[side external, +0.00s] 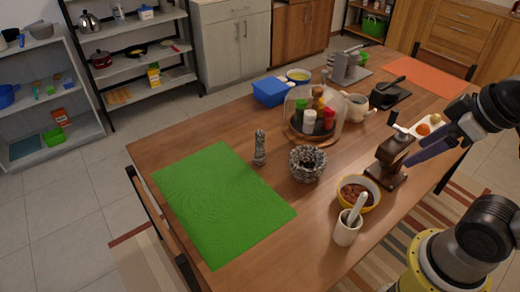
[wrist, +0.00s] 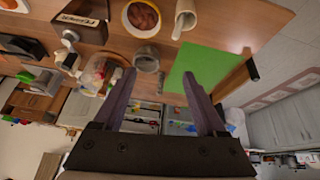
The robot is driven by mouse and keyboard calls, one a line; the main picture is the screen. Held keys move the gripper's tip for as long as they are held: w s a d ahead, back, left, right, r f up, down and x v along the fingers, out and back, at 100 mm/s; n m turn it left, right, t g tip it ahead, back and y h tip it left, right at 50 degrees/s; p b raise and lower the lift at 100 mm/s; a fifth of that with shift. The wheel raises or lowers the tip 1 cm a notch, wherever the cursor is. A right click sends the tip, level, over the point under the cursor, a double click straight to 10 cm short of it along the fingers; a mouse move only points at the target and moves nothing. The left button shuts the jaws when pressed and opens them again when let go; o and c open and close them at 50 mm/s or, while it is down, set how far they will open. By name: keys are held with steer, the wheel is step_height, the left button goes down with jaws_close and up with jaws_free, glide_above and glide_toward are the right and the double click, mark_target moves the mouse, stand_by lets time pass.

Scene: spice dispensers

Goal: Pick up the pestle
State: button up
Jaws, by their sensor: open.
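Two pestle-like things show in the side external view. A white pestle (side external: 357,207) leans in a white mortar (side external: 346,231) near the table's front edge. A speckled grey stone pestle (side external: 260,148) stands upright beside the green mat, left of a matching stone mortar (side external: 307,164). In the wrist view, the white mortar (wrist: 186,8) is at the top and the stone mortar (wrist: 146,58) lies beyond my fingertips. My gripper (side external: 408,138) is at the right, above and right of both pestles. It also shows open and empty in the wrist view (wrist: 158,74).
A yellow-rimmed bowl of brown contents (side external: 358,193) sits beside the white mortar. A dark wooden mill (side external: 388,165) stands near my gripper. A clear dome (side external: 316,115) covers spice bottles behind the stone mortar. The green mat (side external: 220,200) is bare.

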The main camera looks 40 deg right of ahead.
steer(key=w+r+n, duration=1)
steer(key=w+r, duration=0.2)
steer(key=w, duration=0.4)
steer(key=n+g, duration=0.5)
steer(key=n, duration=0.2)
glide_above(260, 145)
steer(key=f, duration=3.1)
steer(key=shift+w+d+f, duration=0.2)
steer(key=shift+d+f, duration=0.15)
steer(key=shift+f, duration=0.05)
steer(key=shift+w+d+f, duration=0.1)
steer(key=shift+w+f, duration=0.1)
steer(key=shift+f, duration=1.4)
steer(key=shift+w+f, duration=0.2)
steer(key=shift+f, duration=1.4)
